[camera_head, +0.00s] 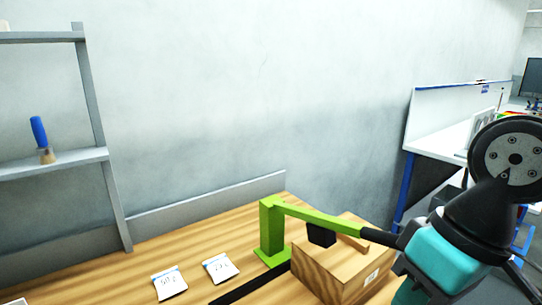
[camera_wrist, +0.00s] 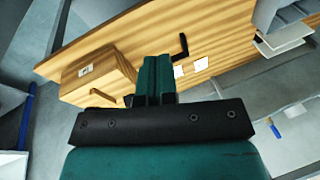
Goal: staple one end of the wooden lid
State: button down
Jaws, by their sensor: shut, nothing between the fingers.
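A wooden box (camera_head: 338,271) with a white label stands on the wooden bench. Its flat top seems to be the wooden lid; a small wooden strip (camera_head: 354,243) lies on it. A green stapler (camera_head: 271,235) stands beside the box, its arm reaching over the top, with a black head (camera_head: 321,235) above the lid and a black grip at the right end. Whether the head touches the lid is unclear. In the wrist view the box (camera_wrist: 92,72) is left of my gripper (camera_wrist: 156,60), which is shut and empty. My arm hides the gripper's tips in the head view.
Two labelled cards (camera_head: 170,282) and a black bar (camera_head: 250,285) lie on the bench (camera_head: 200,258). A grey shelf (camera_head: 60,163) with a blue-handled brush (camera_head: 40,138) is at left. A white table (camera_head: 440,136) stands at the back right.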

jog(key=shift+s+a+f+n+y, duration=0.15)
jog(key=shift+s+a+f+n, duration=0.05)
jog(key=shift+s+n, duration=0.3)
jog(key=shift+s+a+f+n+y, duration=0.15)
jog(key=shift+s+f+n, duration=0.05)
jog(key=shift+s+n, duration=0.25)
jog(key=w+d+r+h+p, duration=0.1)
jog(key=w+d+r, duration=0.3)
jog(key=w+r, duration=0.3)
jog(key=w+d+r+h+p, duration=0.1)
jog(key=w+d+r, duration=0.3)
jog(key=w+r, duration=0.3)
jog(key=w, duration=0.5)
jog(key=shift+w+t+h, duration=0.15)
jog(key=shift+t+h, duration=0.15)
jog(key=shift+t, duration=0.1)
